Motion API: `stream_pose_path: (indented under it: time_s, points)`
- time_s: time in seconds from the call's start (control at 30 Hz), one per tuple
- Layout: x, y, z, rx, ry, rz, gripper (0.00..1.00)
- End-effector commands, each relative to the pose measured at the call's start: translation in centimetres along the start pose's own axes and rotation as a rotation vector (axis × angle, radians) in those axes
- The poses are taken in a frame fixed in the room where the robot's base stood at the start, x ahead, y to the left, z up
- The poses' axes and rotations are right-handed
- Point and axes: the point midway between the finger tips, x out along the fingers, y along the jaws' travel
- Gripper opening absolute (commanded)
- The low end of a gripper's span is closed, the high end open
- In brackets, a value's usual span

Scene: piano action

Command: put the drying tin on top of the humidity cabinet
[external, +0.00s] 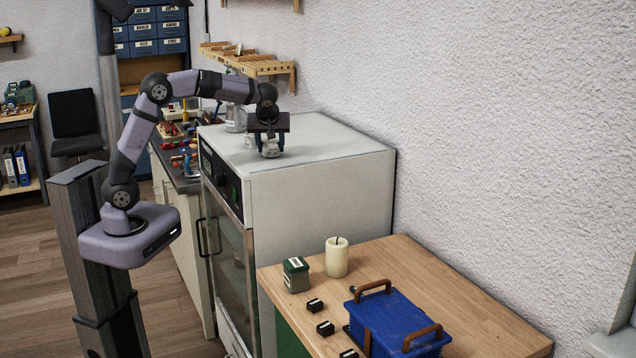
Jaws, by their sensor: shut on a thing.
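The humidity cabinet (325,143) is a pale box with a dark control panel and a glass door on its left face. Its flat top is light grey. My gripper (269,143) points down over the front part of that top. It is shut on a small grey-white object (270,152), apparently the drying tin, partly hidden by the fingers. The tin looks upright and is at or very near the cabinet top; I cannot tell whether it touches.
A grey container (236,118) stands near the top's back left edge, beneath my arm. A wooden shelf (255,66) is on the wall behind. The wooden table (425,262) at right holds a candle (337,258), a green box (296,275), small black blocks and a blue crate (395,325).

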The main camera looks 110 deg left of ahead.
Motion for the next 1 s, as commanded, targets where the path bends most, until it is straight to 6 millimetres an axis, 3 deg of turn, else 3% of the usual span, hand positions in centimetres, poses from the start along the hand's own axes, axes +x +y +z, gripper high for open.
stream_pose_path:
  time_s: [0.27, 0.3, 0.37, 0.83, 1.0]
  points:
    - [0.3, 0.0, 0.2, 0.000, 0.001, 0.001, 0.21]
    - [0.2, 0.0, 0.2, 0.000, 0.000, 0.000, 0.53]
    - [0.2, 0.0, 0.1, 0.000, 0.000, 0.000, 0.64]
    - [-0.3, 0.1, -0.1, 0.000, 0.001, 0.002, 0.64]
    - [-2.4, 0.1, 0.1, 0.000, 0.003, 0.004, 0.64]
